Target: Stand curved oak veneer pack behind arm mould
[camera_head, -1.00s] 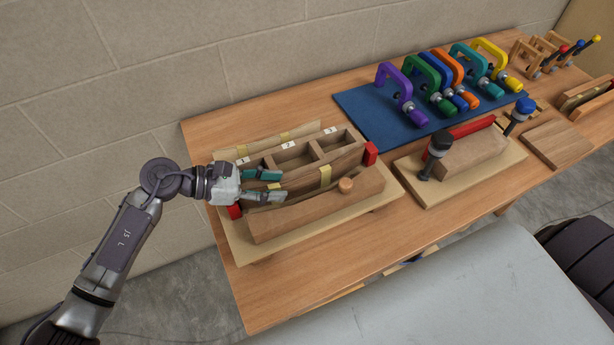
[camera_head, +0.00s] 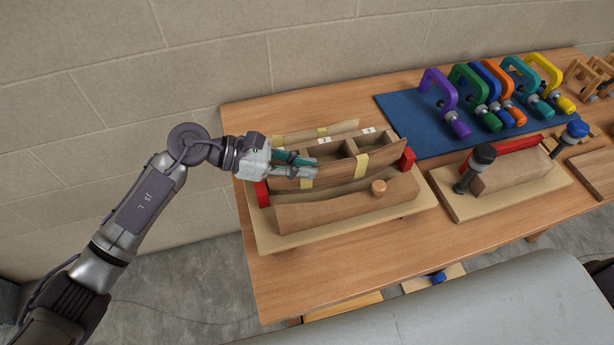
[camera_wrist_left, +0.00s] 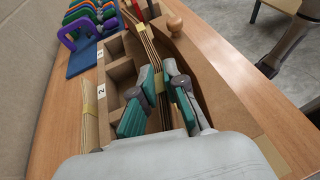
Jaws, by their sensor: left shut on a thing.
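A curved oak veneer pack (camera_head: 338,178) with yellow tape round its middle stands on edge in the arm mould, between the wooden front block (camera_head: 335,207) with its round knob and the compartment box (camera_head: 352,148). My left gripper (camera_head: 305,166) is shut on this pack near its left end; in the left wrist view its teal fingers (camera_wrist_left: 163,95) lie on either side of the layers (camera_wrist_left: 150,45). The pack's upper face shows above the front block. A second taped pack (camera_head: 290,138) stands behind the box. My right gripper is out of view.
Red end stops (camera_head: 407,158) flank the mould on its pale baseboard (camera_head: 275,239). A blue mat (camera_head: 412,117) with several coloured clamps lies at the back right. Another clamped mould (camera_head: 505,172) stands to the right. Bare table shows behind and left of the mould.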

